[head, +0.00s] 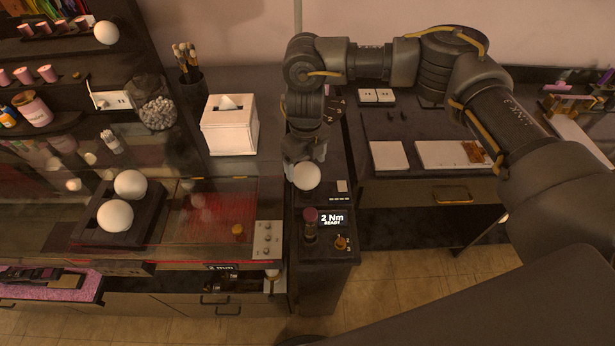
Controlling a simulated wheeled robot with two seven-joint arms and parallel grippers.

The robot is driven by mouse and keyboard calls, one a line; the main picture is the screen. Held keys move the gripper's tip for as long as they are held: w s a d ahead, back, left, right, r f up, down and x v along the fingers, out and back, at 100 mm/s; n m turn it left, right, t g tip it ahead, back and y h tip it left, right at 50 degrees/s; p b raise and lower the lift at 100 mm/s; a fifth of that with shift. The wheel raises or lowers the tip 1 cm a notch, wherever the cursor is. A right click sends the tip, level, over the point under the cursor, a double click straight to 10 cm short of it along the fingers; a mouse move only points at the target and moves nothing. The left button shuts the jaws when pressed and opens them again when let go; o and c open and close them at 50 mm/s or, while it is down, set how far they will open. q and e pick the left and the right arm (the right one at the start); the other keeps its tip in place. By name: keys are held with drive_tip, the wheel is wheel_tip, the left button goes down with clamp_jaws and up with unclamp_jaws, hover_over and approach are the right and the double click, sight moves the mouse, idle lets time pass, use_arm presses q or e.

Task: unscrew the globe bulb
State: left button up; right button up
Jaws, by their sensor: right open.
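A white globe bulb (306,177) sits at the dark narrow unit (311,262) in the middle of the head view, behind a small display (332,220) reading "2 Nm READY". My right gripper (306,158) points down right at this bulb. Its jaws are open, and the fingertips are close around or just behind the bulb's top; I cannot tell whether they touch it. The bulb's base is hidden. Two more white globes (130,183) (115,215) rest in a dark holder (92,238) at the left. Another globe (106,32) is at the upper left shelf edge. My left gripper is not in view.
A white tissue box (229,128) and a dark cup of brushes (190,75) stand left of my right arm. A glass-topped counter (210,250) spans the left. A dark desk (385,130) with pale flat pads stands right. A dark red-topped knob (310,225) stands before the bulb.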

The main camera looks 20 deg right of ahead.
drive_tip(key=m+p, duration=0.1)
drive_tip(key=m, duration=0.1)
drive_tip(key=shift+r+m, duration=0.15)
drive_tip(key=shift+m, duration=0.55)
drive_tip(key=shift+m+p, duration=1.15)
drive_tip(key=shift+m, duration=0.05)
drive_tip(key=shift+m+p, duration=0.55)
drive_tip(key=shift+m, duration=0.45)
drive_tip(key=shift+f, duration=0.2)
drive_tip(key=shift+f+b, duration=1.25)
drive_tip(key=shift+f, duration=0.2)
